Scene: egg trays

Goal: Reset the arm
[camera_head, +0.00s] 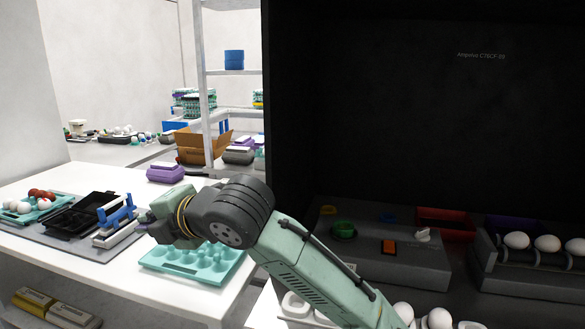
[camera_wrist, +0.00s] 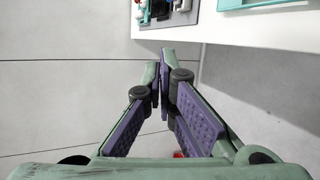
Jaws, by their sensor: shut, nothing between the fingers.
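My arm stretches across the head view from the lower right to the left, over the white table (camera_head: 120,285). My gripper (camera_head: 148,222) is at the left end, partly hidden by my wrist. In the wrist view my gripper (camera_wrist: 161,76) has its fingertips together, with nothing between them.
Left on the table are a black tray (camera_head: 72,226) and a teal tray with red and white eggs (camera_head: 38,208). A purple carton (camera_head: 167,173) stands farther back. On the right, a dark cabinet (camera_head: 420,110) encloses a grey machine (camera_head: 385,262) and white eggs (camera_head: 517,240).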

